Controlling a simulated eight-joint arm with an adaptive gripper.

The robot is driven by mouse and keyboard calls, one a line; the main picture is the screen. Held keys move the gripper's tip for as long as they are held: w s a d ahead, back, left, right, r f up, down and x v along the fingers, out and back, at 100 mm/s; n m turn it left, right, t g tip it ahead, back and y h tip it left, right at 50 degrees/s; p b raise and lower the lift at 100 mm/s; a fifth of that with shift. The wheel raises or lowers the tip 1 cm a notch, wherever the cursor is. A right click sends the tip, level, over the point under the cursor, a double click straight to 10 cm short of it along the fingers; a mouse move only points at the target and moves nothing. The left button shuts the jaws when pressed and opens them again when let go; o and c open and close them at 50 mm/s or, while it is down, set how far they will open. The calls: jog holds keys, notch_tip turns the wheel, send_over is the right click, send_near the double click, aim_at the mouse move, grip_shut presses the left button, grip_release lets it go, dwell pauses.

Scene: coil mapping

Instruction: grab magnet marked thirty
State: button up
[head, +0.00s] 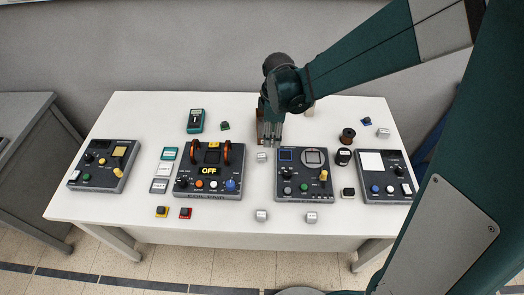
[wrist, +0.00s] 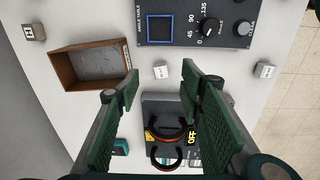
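Several small white cubes with dark marks lie on the table; the marks are too small to read, so I cannot tell which is thirty. One cube (head: 262,157) sits between the two central panels, just below my gripper (head: 271,141) in the head view. In the wrist view this cube (wrist: 160,71) shows between and beyond the fingertips of my gripper (wrist: 156,86), which is open and empty. Other cubes lie at the front edge (head: 261,215), front right (head: 311,217) and back right (head: 383,133). The wrist view also shows a cube on the right (wrist: 264,70) and one upper left (wrist: 33,32).
A wooden tray (wrist: 93,42) stands beside the nearest cube, mostly hidden by my arm in the head view. The OFF panel with two coils (head: 208,184) and the angle table panel (head: 303,191) flank that cube. A dark spool (head: 347,136) stands back right.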

aim_at(263, 155)
jog(key=a+f, duration=0.1)
jog(key=f, duration=0.1)
jog(key=a+f+n, duration=0.1)
jog(key=f, duration=0.1)
jog(key=w+a+f+n, duration=0.1)
jog(key=f, duration=0.1)
jog(key=shift+a+f+g, duration=0.15)
jog(key=shift+a+g, duration=0.2)
jog(key=shift+g, duration=0.05)
jog(key=shift+f+b, duration=0.4)
jog(key=shift+f, duration=0.9)
jog(key=shift+f, duration=0.1)
jog(key=shift+f+b, duration=0.4)
jog(key=shift+f, duration=2.1)
jog(key=c, duration=1)
